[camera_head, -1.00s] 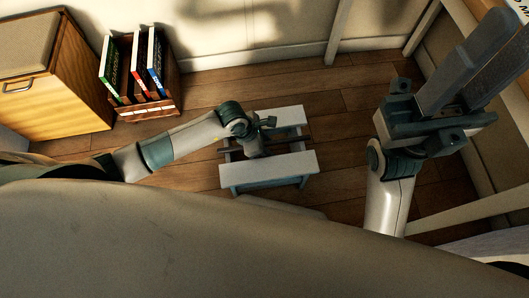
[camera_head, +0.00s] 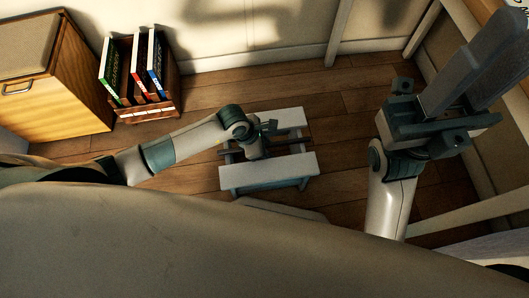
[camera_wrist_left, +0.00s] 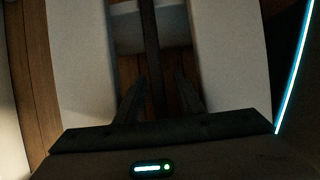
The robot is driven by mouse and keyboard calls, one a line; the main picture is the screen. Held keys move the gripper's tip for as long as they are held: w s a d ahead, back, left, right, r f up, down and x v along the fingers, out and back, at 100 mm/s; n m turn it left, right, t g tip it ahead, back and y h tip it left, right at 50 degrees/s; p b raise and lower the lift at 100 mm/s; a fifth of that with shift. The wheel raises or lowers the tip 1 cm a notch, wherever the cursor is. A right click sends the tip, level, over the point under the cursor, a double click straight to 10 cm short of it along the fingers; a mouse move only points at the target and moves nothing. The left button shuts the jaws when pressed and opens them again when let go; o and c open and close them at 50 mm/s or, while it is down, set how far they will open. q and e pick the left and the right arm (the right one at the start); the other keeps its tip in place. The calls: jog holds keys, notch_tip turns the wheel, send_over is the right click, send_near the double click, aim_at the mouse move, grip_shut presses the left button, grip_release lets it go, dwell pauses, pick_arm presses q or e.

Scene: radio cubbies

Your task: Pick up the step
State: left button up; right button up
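The step (camera_head: 268,170) is a low stool with two pale treads and grey-blue legs, standing on the wooden floor at the middle of the head view. A dark bar (camera_wrist_left: 151,40) runs between its treads in the left wrist view. My left gripper (camera_wrist_left: 160,78) points down over the gap between the treads. Its two fingers are apart, one on each side of the bar, with visible space around it. In the head view my left wrist hides part of the step's middle. My right gripper (camera_head: 485,70) is raised at the right, its fingers apart and empty.
A wooden crate of books (camera_head: 145,85) stands on the floor at the back left, beside a wooden cabinet (camera_head: 45,85) with a cushioned top. A wall (camera_head: 250,40) closes the back. White frame posts (camera_head: 338,35) stand at the right.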

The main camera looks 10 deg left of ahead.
pick_arm(q)
jog(key=shift+f, duration=0.1)
dwell(0.4)
grip_shut()
jog(key=shift+w, duration=0.1)
dwell(1.2)
